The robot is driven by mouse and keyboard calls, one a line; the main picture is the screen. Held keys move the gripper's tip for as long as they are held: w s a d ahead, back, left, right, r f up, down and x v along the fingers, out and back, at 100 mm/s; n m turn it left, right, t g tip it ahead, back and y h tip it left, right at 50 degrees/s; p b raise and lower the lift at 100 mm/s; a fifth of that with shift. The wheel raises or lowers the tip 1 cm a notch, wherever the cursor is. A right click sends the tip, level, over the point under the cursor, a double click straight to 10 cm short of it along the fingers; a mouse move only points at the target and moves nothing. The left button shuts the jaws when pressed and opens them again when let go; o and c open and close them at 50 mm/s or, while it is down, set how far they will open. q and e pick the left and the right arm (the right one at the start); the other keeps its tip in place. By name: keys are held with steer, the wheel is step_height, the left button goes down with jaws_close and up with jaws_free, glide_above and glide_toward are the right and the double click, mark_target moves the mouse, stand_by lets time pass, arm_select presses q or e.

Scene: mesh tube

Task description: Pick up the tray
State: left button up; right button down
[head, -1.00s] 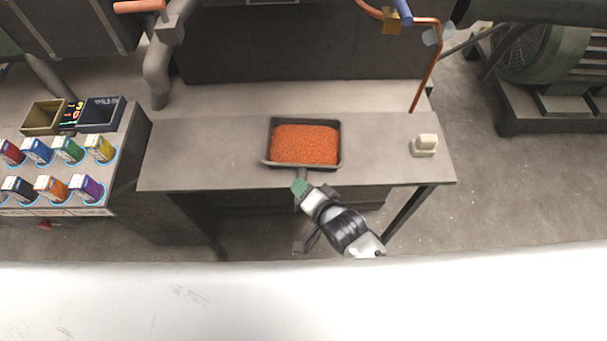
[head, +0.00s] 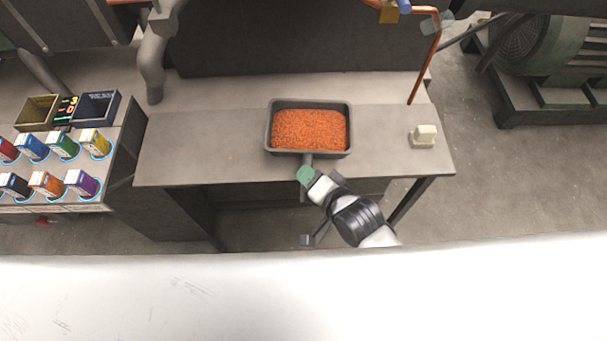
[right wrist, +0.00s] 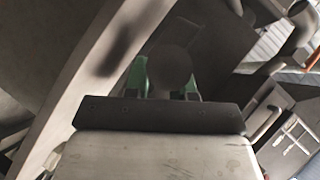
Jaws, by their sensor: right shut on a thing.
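The tray (head: 268,130) is a dark grey rectangular pan filled with orange granules (head: 309,129). In the head view it appears level and slightly raised above the grey table. A short grey handle (head: 307,158) sticks out from its near side. My right gripper (head: 306,168), with green finger parts, is shut on this handle from the near side. In the right wrist view, green parts of my right gripper (right wrist: 165,85) show beyond a dark bar. The tray cannot be made out clearly there. My left gripper is not in view.
The table (head: 200,145) is mostly clear. A small cream block (head: 423,136) stands at its right. A copper pipe (head: 426,75) rises behind it. At the left, a console (head: 55,205) holds several coloured boxes and two bins.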

steer(key=s+d+r+b, duration=0.1)
steer(key=s+d+r, duration=0.4)
steer(key=d, duration=0.2)
steer(key=shift+s+r, duration=0.35)
steer(key=shift+s, duration=0.05)
steer(key=shift+d, duration=0.1)
stand_by(0.4)
